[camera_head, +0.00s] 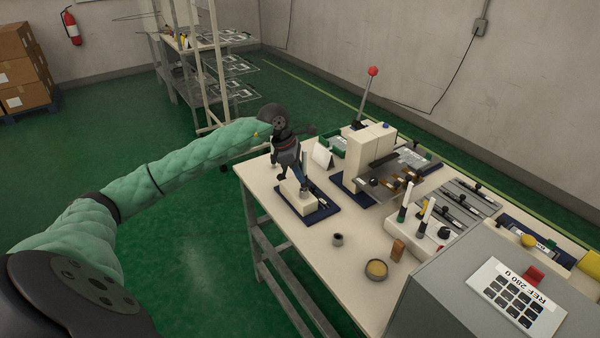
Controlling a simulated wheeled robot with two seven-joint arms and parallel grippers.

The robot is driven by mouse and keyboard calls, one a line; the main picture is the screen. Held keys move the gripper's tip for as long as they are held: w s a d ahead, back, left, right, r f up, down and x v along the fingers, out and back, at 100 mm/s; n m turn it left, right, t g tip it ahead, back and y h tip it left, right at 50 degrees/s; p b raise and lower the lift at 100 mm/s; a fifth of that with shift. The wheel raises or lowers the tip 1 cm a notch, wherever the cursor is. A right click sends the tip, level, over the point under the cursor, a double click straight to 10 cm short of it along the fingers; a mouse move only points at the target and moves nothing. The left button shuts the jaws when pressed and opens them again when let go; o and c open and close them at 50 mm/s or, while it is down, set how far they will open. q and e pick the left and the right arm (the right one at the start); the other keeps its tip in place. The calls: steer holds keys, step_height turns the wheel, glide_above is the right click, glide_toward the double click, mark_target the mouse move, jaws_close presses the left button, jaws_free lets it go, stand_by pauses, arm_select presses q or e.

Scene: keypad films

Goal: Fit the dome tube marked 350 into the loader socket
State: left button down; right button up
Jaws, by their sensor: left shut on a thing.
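My left gripper (301,184) points down at the left side of the workbench. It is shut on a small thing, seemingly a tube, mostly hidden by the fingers. The fingers are just over a cream block (294,200) on a dark blue base plate (322,211). I cannot tell whether the held thing touches the block. Tubes with pale upper parts (428,211) and (404,205) stand upright in a white holder (410,229) at the right. No marking 350 is readable, and I cannot tell which part is the loader socket. My right gripper is not in view.
A cream machine (368,148) with a red-knobbed lever (373,71) stands behind the block. A small dark cup (337,239), a round bowl (376,269) and a brown block (397,250) stand in front. A grey housing with a keypad (515,296) fills the right corner.

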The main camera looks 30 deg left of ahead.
mark_target(304, 152)
arm_select(q)
steer(key=shift+f+b, duration=0.55)
steer(key=shift+f, duration=0.1)
steer(key=c, duration=1.2)
jaws_free()
steer(key=shift+c, duration=0.2)
steer(key=shift+r, duration=0.1)
steer(key=b+v, duration=0.2)
steer(key=v, duration=0.5)
steer(key=shift+r, duration=0.35)
steer(key=shift+a, duration=0.15)
